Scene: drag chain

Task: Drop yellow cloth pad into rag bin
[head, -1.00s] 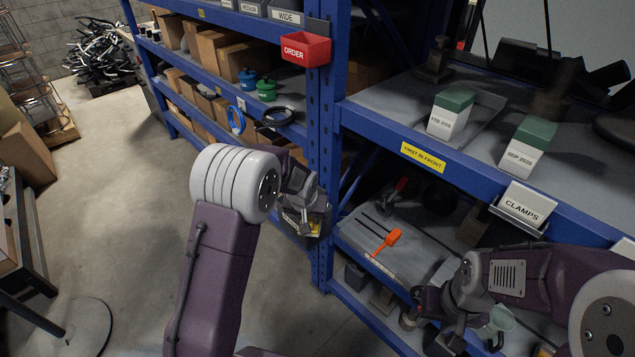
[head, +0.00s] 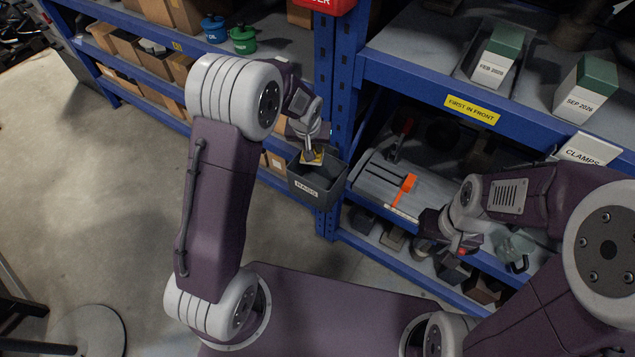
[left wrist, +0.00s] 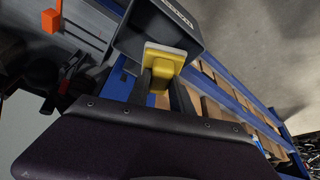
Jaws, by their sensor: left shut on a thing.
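The yellow cloth pad (head: 312,157) is held in my left gripper (head: 308,148), at the upper edge of the rag bin. In the left wrist view the yellow pad (left wrist: 165,58) shows between the fingers, in front of the bin's opening. The rag bin (head: 317,183) is a dark grey box labelled RAGS, fixed at the blue shelf post. It also shows in the left wrist view (left wrist: 190,32). My right gripper (head: 458,247) is by the lower right shelf; its fingers are too small and dark to read.
The blue shelf post (head: 337,100) stands right behind the bin. Blue (head: 214,28) and green (head: 243,39) containers sit on the upper left shelf. The floor at left is open.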

